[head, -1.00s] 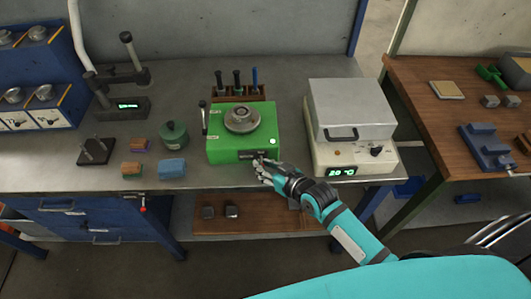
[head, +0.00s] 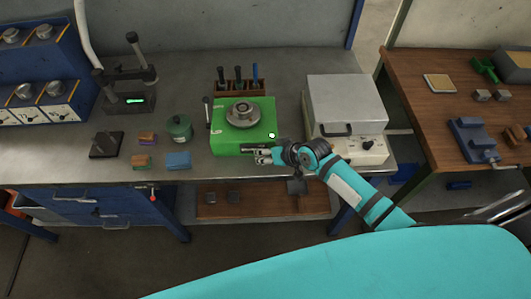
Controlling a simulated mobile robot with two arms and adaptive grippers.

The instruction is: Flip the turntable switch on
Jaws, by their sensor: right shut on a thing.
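The turntable (head: 221,137) is a green box with a round grey metal disc (head: 242,114) on top, standing on the grey bench. A small white round spot shows on its top near the front right corner. A dark panel is set in its front face. My right gripper (head: 261,155) is at the right part of this front panel, with its fingers pointing left. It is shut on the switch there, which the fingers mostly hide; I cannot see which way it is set. My left gripper is not in view.
A grey-lidded furnace box (head: 345,103) stands to the right, its front partly behind my arm. A tool rack (head: 240,88) stands behind the turntable. A green canister (head: 179,128) and coloured blocks (head: 178,160) lie to the left. A wooden bench (head: 430,65) is at far right.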

